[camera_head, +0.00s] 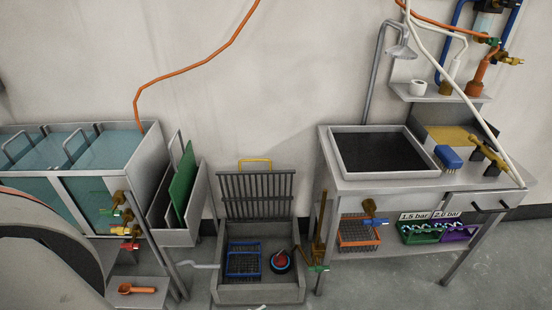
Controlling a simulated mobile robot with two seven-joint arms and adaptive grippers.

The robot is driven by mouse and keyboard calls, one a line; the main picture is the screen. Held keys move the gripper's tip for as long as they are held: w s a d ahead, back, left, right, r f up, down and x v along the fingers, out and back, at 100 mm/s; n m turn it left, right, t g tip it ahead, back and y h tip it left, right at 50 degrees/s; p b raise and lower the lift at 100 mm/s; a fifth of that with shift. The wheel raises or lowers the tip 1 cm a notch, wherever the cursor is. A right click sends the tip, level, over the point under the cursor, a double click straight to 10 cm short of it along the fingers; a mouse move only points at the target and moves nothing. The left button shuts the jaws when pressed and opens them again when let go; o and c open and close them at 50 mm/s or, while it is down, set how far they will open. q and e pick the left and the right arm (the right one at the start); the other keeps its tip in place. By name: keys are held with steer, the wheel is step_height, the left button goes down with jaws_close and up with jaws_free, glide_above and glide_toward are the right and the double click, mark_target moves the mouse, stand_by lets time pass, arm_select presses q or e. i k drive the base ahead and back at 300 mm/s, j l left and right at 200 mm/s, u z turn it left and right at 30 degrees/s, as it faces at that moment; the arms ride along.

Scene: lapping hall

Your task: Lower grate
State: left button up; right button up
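The grate (256,194) is a dark barred panel standing raised at the back of a grey floor basin (257,294), against the wall. A yellow handle (255,161) sticks up from its top edge. Neither of my grippers shows in the head view.
Water tanks (84,160) and a bin with a green panel (183,181) stand left of the basin. A sink bench (440,180) with lower-shelf crates stands right. A brass-coloured upright (320,225) and a grey crank-like rod (203,265) flank the basin.

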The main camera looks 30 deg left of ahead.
mark_target(270, 171)
steer(key=u, duration=1.2)
